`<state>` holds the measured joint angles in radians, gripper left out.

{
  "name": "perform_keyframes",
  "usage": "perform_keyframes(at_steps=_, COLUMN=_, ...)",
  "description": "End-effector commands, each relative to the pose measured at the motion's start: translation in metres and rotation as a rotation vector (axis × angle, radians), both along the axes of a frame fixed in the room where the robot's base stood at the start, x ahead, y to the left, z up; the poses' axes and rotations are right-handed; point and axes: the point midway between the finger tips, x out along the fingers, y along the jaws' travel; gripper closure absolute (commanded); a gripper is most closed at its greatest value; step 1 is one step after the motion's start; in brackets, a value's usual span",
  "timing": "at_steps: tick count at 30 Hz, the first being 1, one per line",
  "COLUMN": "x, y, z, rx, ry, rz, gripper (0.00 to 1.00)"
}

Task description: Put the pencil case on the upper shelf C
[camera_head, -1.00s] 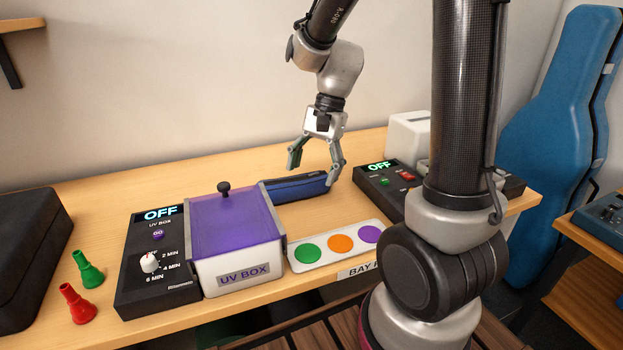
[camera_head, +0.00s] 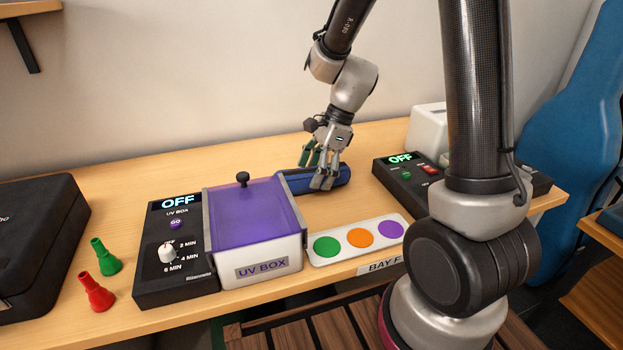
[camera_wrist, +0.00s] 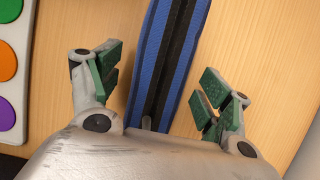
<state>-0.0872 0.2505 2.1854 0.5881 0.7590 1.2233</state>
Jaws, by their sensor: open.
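The pencil case is a long blue case with a dark stripe (camera_head: 338,178), lying on the wooden table behind the UV box and the coloured-dot panel. My gripper (camera_head: 317,172) is over it, fingers pointing down, partly hiding the case. In the wrist view the case (camera_wrist: 168,60) runs between the two green-padded fingers of my gripper (camera_wrist: 158,88), with bare table showing on each side, so the fingers are open and apart from it. Upper shelf C cannot be identified; a piece of a wooden wall shelf (camera_head: 30,8) shows at the top left, without a visible label.
A purple-lidded UV box (camera_head: 270,262) with its black control panel (camera_head: 172,285) stands left of the case. The dot panel (camera_head: 358,239) lies in front. A black device (camera_head: 395,178) and a white one (camera_head: 427,125) stand right. Red and green cones (camera_head: 98,292) stand left.

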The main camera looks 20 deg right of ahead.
Motion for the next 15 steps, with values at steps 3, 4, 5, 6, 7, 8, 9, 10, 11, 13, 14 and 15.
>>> perform_keyframes(at_steps=3, x=-0.0003, y=0.0037, z=-0.0091, rx=-0.001, ry=-0.001, rz=0.002, gripper=0.22)
perform_keyframes(at_steps=4, x=-0.0002, y=0.0041, z=-0.0099, rx=-0.001, ry=-0.001, rz=0.002, gripper=0.22)
perform_keyframes(at_steps=5, x=-0.0001, y=0.0043, z=-0.0103, rx=-0.001, ry=-0.001, rz=0.002, gripper=0.22)
perform_keyframes(at_steps=6, x=-0.0001, y=0.0043, z=-0.0102, rx=-0.001, ry=-0.002, rz=0.001, gripper=0.22)
perform_keyframes(at_steps=7, x=0.0, y=0.0043, z=-0.0101, rx=-0.001, ry=-0.002, rz=0.001, gripper=0.22)
perform_keyframes(at_steps=8, x=0.0, y=0.0043, z=-0.01, rx=-0.001, ry=-0.002, rz=0.001, gripper=0.22)
perform_keyframes(at_steps=9, x=0.0, y=0.0042, z=-0.0099, rx=-0.001, ry=-0.002, rz=0.001, gripper=0.22)
perform_keyframes(at_steps=10, x=0.0, y=0.0041, z=-0.01, rx=-0.001, ry=-0.002, rz=0.001, gripper=0.24)
perform_keyframes(at_steps=11, x=0.0, y=0.0041, z=-0.01, rx=-0.001, ry=-0.002, rz=0.001, gripper=0.29)
perform_keyframes(at_steps=13, x=0.0, y=0.0041, z=-0.0099, rx=-0.001, ry=-0.002, rz=0.001, gripper=0.42)
perform_keyframes(at_steps=14, x=0.0, y=0.0041, z=-0.0099, rx=-0.001, ry=-0.002, rz=0.001, gripper=0.47)
perform_keyframes(at_steps=15, x=0.0, y=0.0041, z=-0.0098, rx=-0.001, ry=-0.002, rz=0.001, gripper=0.54)
